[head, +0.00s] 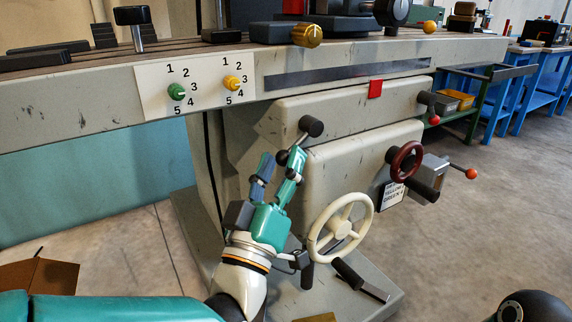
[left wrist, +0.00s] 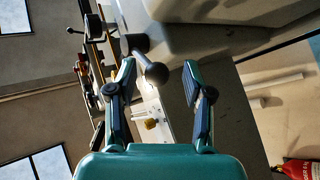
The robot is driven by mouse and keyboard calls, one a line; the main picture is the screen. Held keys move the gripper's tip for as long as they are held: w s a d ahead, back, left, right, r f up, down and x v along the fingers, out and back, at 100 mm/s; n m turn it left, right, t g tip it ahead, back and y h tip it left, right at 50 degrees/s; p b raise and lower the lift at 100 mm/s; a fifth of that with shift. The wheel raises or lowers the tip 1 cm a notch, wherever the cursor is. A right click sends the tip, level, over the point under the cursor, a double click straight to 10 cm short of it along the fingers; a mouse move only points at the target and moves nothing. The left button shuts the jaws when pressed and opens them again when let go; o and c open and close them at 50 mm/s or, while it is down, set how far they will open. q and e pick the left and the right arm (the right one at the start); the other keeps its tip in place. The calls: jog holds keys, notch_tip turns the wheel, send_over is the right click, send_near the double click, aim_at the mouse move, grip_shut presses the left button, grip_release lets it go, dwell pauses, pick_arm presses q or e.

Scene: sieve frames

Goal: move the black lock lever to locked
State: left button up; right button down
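The black lock lever (head: 311,127) sticks out of the grey machine's front, with its round hub at upper right and its arm slanting down left to a dark ball end. It also shows in the left wrist view (left wrist: 155,73), where the ball end lies between my fingertips, closer to the left-hand finger. My left gripper (head: 283,156) is open, its two fingers spread around the ball end; it also shows in the left wrist view (left wrist: 159,68). Whether a finger touches the lever, I cannot tell. No lever position marks are readable. My right gripper is not in view.
Below right of my left gripper are a cream handwheel (head: 319,246) and a dark red handwheel (head: 407,147). Green (head: 176,91) and yellow (head: 231,83) dials sit upper left.

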pick_arm(q)
jog(key=shift+s, duration=0.15)
jog(key=v, duration=0.7)
jog(key=shift+f, duration=0.2)
